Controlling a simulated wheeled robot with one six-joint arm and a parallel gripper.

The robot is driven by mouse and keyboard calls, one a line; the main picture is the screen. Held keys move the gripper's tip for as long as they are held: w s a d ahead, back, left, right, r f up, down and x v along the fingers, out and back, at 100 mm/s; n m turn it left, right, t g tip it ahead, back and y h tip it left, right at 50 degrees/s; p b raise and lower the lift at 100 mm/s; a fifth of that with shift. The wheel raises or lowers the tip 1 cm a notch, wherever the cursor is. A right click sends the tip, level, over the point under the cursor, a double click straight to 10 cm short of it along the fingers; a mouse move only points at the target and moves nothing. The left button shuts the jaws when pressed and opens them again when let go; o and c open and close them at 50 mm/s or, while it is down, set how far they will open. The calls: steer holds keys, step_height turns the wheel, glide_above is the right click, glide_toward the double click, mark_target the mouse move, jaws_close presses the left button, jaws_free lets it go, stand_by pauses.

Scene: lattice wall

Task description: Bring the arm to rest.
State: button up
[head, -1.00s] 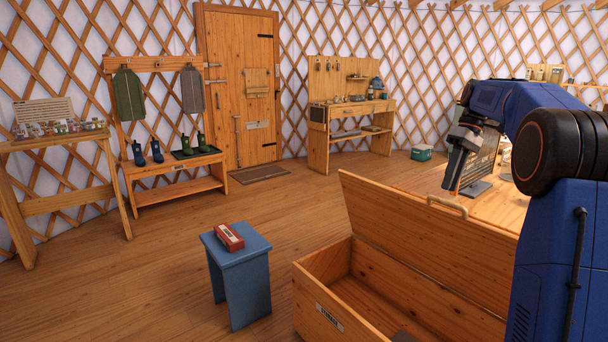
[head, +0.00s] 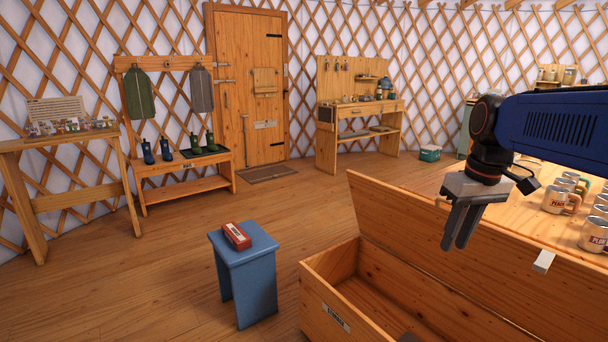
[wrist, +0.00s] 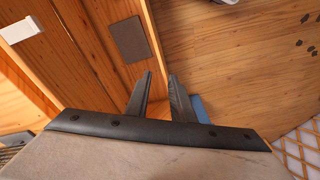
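My gripper (head: 457,243) hangs fingers down in the head view, over the raised lid and the open wooden chest. In the wrist view my gripper (wrist: 160,77) shows two dark fingers a little apart, with nothing between them. My blue arm reaches in from the right edge of the head view, its upper link roughly level.
The chest (head: 322,297) stands open, its lid (head: 400,235) raised; a dark flat item (wrist: 130,40) lies inside. A blue stool (head: 250,280) with a red box (head: 236,236) stands left. Mugs (head: 556,199) stand on a table behind the lid.

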steer(key=s+a+f+m+t, duration=0.2)
steer(key=s+a+f+t, duration=0.1)
steer(key=s+f, duration=1)
steer(key=s, duration=0.3)
steer(key=shift+s+a+f+h, duration=0.15)
steer(key=shift+s+f+h, duration=0.2)
steer(key=shift+s+h, duration=0.05)
